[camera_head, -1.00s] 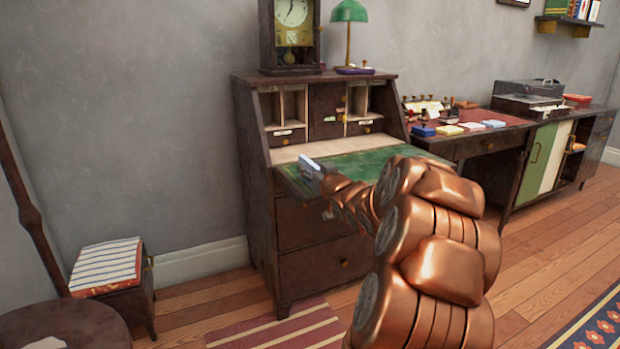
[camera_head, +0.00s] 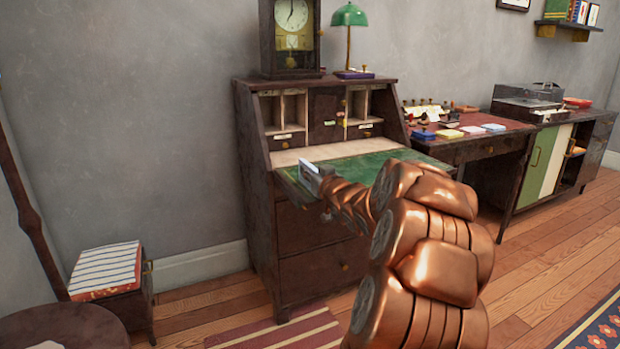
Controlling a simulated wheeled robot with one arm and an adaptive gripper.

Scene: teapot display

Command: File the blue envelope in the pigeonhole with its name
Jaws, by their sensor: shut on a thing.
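The writing desk (camera_head: 318,246) stands against the wall with its green-topped flap (camera_head: 350,172) open. Left pigeonholes (camera_head: 293,112) and right pigeonholes (camera_head: 357,104) flank a small dark central door (camera_head: 324,117). Small pale labels show there, too small to read. My gripper (camera_head: 312,180) is at the flap's front left edge, in front of and below the pigeonholes. It is shut on a thin, pale bluish piece (camera_head: 307,171), apparently the blue envelope, of which only a small part shows. My copper arm hides the flap's right front.
A clock (camera_head: 291,38) and green lamp (camera_head: 348,30) stand on the desk's top. A side table (camera_head: 480,147) with blue, yellow and white pads is to the right. A striped-top stool (camera_head: 110,275) is at left. Floor between stool and desk is clear.

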